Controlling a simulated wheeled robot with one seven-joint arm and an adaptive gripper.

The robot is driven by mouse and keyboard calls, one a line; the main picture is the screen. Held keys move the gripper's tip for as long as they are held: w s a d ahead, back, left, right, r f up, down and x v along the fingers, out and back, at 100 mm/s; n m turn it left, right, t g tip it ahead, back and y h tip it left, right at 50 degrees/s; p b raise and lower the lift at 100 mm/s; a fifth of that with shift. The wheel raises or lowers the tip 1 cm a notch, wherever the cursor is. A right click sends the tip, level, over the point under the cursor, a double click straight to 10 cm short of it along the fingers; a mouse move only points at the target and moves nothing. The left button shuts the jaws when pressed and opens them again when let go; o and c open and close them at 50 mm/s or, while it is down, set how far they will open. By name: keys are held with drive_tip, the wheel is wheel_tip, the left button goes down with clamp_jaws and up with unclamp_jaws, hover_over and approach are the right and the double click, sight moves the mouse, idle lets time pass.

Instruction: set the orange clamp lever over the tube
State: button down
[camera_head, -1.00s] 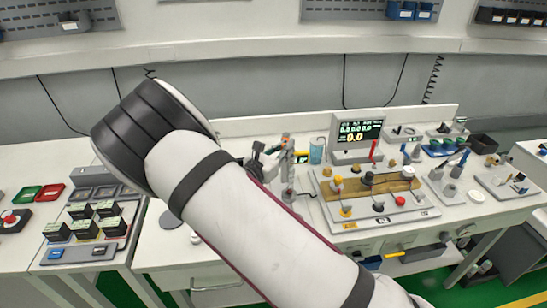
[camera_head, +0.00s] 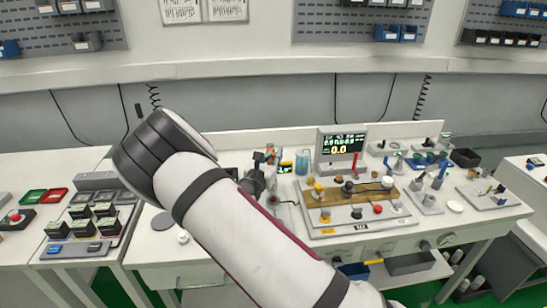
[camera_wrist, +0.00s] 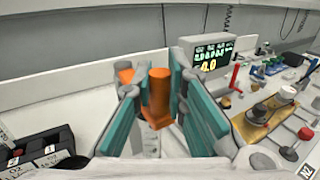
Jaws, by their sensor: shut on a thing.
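The orange clamp lever (camera_wrist: 157,95) stands upright between the teal finger pads of my gripper (camera_wrist: 150,103) in the wrist view. My gripper is shut on it. A second orange piece (camera_wrist: 125,74) shows just behind the left finger. In the head view my gripper (camera_head: 257,172) is at the clamp, left of the monitor, and a small orange part (camera_head: 270,149) shows at its upper edge.
A monitor (camera_head: 341,148) stands behind a board of knobs (camera_head: 333,212), right of my gripper. A bluish clear cup (camera_head: 302,163) is close to the clamp's right. Black labelled boxes (camera_wrist: 40,152) lie at lower left in the wrist view. The bench behind the clamp looks clear.

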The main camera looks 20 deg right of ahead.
drive_tip(key=c, duration=1.6)
unclamp_jaws()
drive_tip(key=v, duration=1.2)
